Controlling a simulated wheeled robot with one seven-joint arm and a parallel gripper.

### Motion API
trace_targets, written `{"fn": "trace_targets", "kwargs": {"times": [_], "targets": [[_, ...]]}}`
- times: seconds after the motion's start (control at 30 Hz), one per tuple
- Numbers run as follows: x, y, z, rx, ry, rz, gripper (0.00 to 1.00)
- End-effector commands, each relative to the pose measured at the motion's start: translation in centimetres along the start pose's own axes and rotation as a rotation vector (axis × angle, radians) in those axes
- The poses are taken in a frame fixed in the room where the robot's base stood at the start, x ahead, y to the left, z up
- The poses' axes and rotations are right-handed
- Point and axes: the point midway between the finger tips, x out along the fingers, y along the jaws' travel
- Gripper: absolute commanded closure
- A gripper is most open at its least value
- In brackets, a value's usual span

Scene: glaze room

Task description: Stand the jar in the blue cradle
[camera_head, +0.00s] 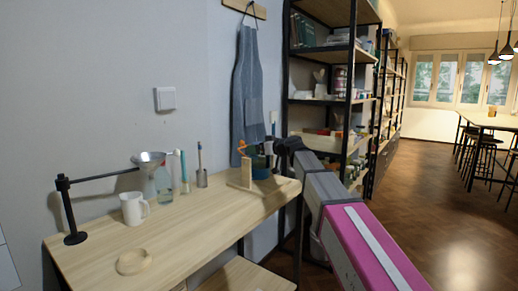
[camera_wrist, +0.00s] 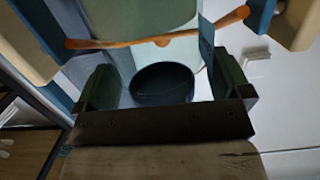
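In the wrist view the jar (camera_wrist: 125,65) is a pale green body with a dark round end (camera_wrist: 162,85) facing the camera. My gripper (camera_wrist: 165,85) has one dark green finger on each side of it, and they look closed on its sides. Blue and cream parts of the blue cradle (camera_wrist: 258,14) show at the upper right and left, around the jar. In the head view my gripper (camera_head: 268,150) is at the right end of the table, over the blue cradle (camera_head: 260,170) with its wooden panel. Whether the jar touches the cradle's bottom is hidden.
An orange-brown stick (camera_wrist: 110,43) crosses the jar in the wrist view. On the table (camera_head: 190,230) are a white mug (camera_head: 134,208), a funnel on an arm (camera_head: 148,160), a bottle (camera_head: 165,190), a brush cup (camera_head: 202,178) and a wooden ring (camera_head: 133,262). The table's front middle is clear.

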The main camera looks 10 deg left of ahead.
Motion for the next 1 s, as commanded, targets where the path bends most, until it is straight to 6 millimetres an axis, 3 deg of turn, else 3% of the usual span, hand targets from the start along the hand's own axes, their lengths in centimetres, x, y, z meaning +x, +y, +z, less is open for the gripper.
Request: {"fn": "trace_targets", "kwargs": {"times": [0.23, 0.7, 1.0], "targets": [[-1.0, -0.1, -0.2, 0.000, 0.000, 0.001, 0.04], [-9.7, -0.1, -0.1, 0.000, 0.001, 0.002, 0.04], [-12.0, 0.0, -0.2, 0.000, 0.001, 0.000, 0.04]]}}
